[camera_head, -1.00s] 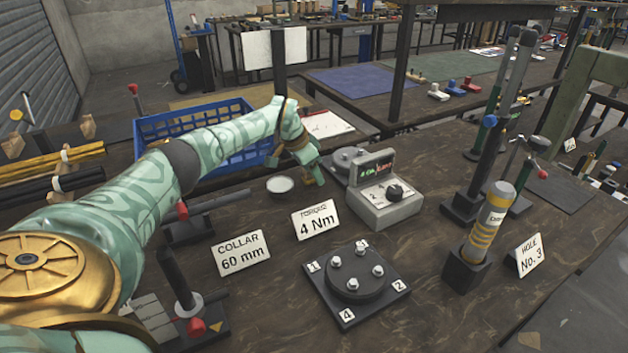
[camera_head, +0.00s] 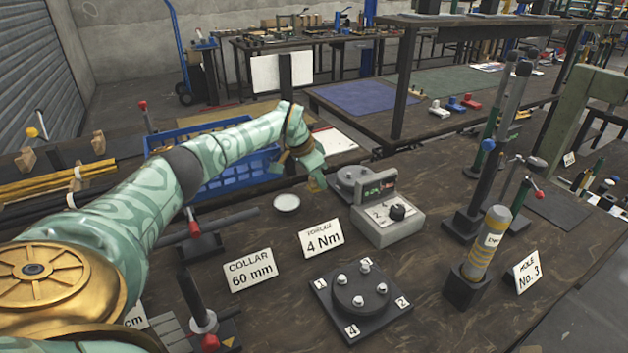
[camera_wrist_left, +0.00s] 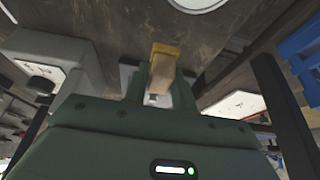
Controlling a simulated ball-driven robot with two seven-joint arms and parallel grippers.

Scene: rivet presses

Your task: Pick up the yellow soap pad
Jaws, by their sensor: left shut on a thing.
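My left gripper (camera_head: 314,186) is at the back of the bench, between a small white dish (camera_head: 286,202) and a grey device with a dial (camera_head: 388,215). It is shut on the yellow soap pad (camera_head: 319,183), which shows only as a small yellow patch in the head view. In the left wrist view the pad (camera_wrist_left: 166,49) sticks out between the two fingers of the gripper (camera_wrist_left: 160,82), with a tan part nearer the palm. The fingers hide part of it. The bench top shows beyond it. My right gripper is not in view.
A round plate fixture with bolts (camera_head: 359,296) and signs reading "4 Nm" (camera_head: 321,239) and "60 mm" (camera_head: 250,270) stand nearer me. A blue crate (camera_head: 240,168) is behind my left arm. A yellow-banded cylinder (camera_head: 487,245) stands at the right.

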